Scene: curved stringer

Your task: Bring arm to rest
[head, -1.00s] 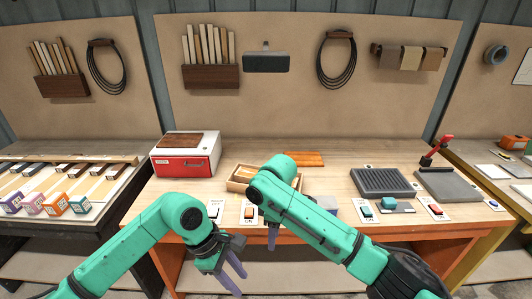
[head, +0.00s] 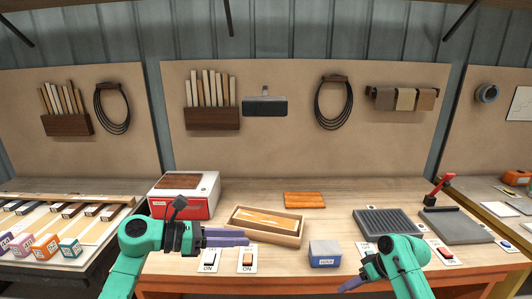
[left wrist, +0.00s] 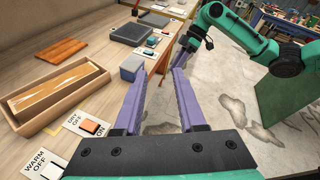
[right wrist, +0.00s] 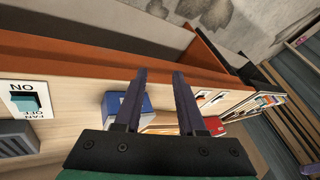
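My left gripper (head: 240,238) is level in the head view and points right, in front of the bench's front edge. In the left wrist view its purple fingers (left wrist: 156,78) stand apart with nothing between them.
The workbench (head: 340,205) holds a wooden box with strips (head: 262,239), a blue box (head: 324,259), an orange board (head: 304,200), a red-and-white machine (head: 185,205), a dark ribbed tray (head: 388,224) and labelled switches (head: 247,259). The floor before the bench is clear.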

